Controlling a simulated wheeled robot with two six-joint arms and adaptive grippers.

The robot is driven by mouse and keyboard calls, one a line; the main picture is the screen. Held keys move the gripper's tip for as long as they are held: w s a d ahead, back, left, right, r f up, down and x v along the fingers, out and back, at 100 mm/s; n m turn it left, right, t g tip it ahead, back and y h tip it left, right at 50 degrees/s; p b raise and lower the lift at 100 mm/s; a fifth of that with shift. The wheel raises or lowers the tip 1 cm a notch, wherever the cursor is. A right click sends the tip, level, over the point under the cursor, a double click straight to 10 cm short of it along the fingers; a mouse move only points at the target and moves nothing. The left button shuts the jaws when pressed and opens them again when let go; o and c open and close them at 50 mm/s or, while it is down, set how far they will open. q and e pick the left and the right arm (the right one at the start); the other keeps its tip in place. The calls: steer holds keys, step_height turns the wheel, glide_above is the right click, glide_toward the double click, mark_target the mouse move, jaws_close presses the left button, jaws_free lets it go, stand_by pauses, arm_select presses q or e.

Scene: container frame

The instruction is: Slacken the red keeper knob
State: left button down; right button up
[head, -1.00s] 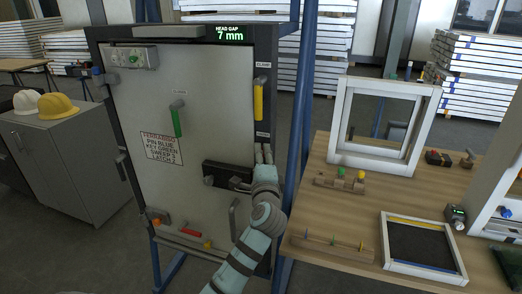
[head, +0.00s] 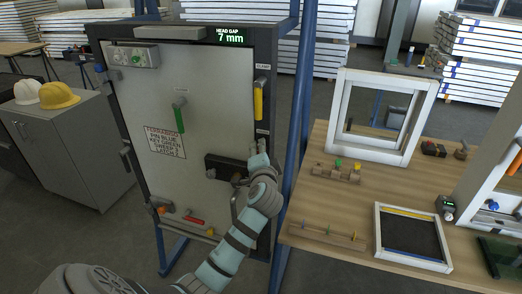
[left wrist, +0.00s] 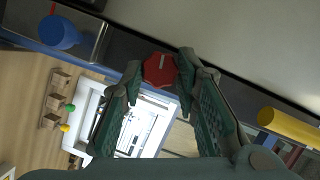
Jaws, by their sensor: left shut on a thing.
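The red keeper knob (left wrist: 158,71), with a pale line across its face, sits at the tips of my left gripper's green fingers (left wrist: 162,82) in the left wrist view. The gripper is shut on it. In the head view my left gripper (head: 258,149) reaches the right edge of the grey cabinet door (head: 215,135), below the yellow handle (head: 259,101). It hides the red knob there. The yellow handle also shows at right in the left wrist view (left wrist: 290,128). My right gripper is not in view.
A black latch block (head: 222,168) lies left of my gripper. A blue cylinder (left wrist: 58,33) shows in the left wrist view. A blue post (head: 293,130) stands right of the cabinet. The wooden bench (head: 335,205) holds frames and small parts. The display (head: 230,36) reads 7 mm.

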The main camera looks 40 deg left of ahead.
arm_select(q)
steer(key=c, duration=2.4)
jaws_free()
steer(key=c, duration=1.2)
jaws_free()
steer(key=v, duration=1.2)
steer(key=shift+f, duration=0.1)
